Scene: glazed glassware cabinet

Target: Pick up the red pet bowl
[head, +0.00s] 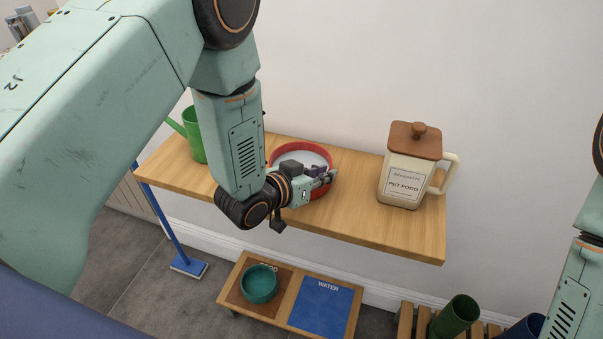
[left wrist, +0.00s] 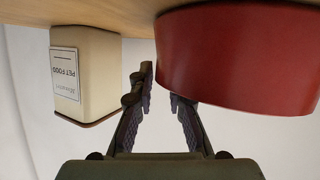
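The red pet bowl (head: 283,150) has a pale inside and stands on the wooden wall shelf. My left gripper (head: 328,178) is in front of the bowl's right part in the head view and hides some of its rim. In the left wrist view, which is upside down, the bowl's red outer wall (left wrist: 245,60) fills the upper right. My left gripper (left wrist: 160,90) is open there with a gap between its fingers. The right-hand finger overlaps the bowl's edge; I cannot tell whether it touches. My right gripper is out of view.
The shelf (head: 370,220) also holds a cream pet food canister (head: 405,170) at right and a green watering can (head: 193,135) at left.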

